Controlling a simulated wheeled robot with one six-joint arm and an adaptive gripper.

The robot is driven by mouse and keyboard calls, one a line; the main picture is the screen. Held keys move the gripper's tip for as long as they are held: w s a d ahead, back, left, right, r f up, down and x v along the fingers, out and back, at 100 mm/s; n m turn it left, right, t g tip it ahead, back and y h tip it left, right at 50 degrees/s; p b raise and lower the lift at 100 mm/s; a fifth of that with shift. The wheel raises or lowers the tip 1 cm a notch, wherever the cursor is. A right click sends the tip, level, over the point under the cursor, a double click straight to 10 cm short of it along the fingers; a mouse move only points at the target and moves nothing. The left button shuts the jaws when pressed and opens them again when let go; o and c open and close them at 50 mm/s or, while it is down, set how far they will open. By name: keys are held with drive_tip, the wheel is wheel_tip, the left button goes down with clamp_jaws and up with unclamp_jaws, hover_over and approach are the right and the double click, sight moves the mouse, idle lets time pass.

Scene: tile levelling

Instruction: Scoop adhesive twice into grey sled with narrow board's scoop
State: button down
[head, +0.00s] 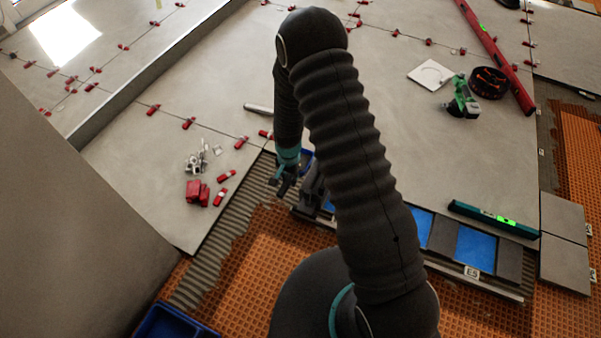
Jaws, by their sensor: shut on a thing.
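My gripper (283,178) points down beside the left end of the narrow board (508,291), over the ribbed adhesive strip. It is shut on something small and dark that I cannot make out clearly. A dark grey block-like thing (312,190) stands at the board's left end, close to the gripper; I cannot tell whether it is the grey sled. A blue thing (306,158) shows just behind the gripper, partly hidden by my arm. The board carries blue areas (475,245) and an E5 label (472,272). My arm hides its middle. I cannot identify the scoop.
A blue tray (160,322) is at the bottom left. Red wedges (197,192) and pale clips (196,162) lie on the left tile. A teal level (494,219) lies behind the board. A green tool (462,98) and a long red level (495,52) lie farther back.

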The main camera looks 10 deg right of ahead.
sight(309, 155)
drive_tip(key=w+m+y+b, duration=0.1)
drive_tip(key=m+b, duration=0.1)
drive_tip(key=w+d+f+m+g+y+b, duration=0.1)
drive_tip(key=m+b, duration=0.1)
drive_tip(key=b, duration=0.1)
drive_tip(key=w+m+y+b, duration=0.1)
drive_tip(key=b, duration=0.2)
drive_tip(key=shift+w+d+f+m+g, duration=0.2)
drive_tip(key=shift+w+f+m+g, duration=0.1)
drive_tip(key=shift+w+m, duration=0.1)
drive_tip(key=shift+w+d+r+g+y+b, duration=0.2)
drive_tip(key=shift+d+r+g+y+b, duration=0.1)
drive_tip(key=shift+d+r+y, duration=0.25)
drive_tip(key=shift+w+d+r+g+y+b, duration=0.2)
drive_tip(key=shift+r+g+y+b, duration=0.1)
drive_tip(key=shift+y, duration=0.35)
drive_tip(key=shift+w+d+r+g+y+b, duration=0.15)
drive_tip(key=shift+w+d+r+g+y, duration=0.3)
drive_tip(key=shift+d+y, duration=0.3)
drive_tip(key=shift+w+d+r+g+y+b, duration=0.1)
drive_tip(key=shift+w+d+r+g+y, duration=0.2)
drive_tip(key=shift+d+r+g+y, duration=0.35)
drive_tip(key=shift+w+d+r+g+y+b, duration=0.15)
drive_tip(key=shift+w+d+r+g+y, duration=0.2)
drive_tip(key=shift+d+y, duration=0.5)
drive_tip(key=shift+a, duration=0.1)
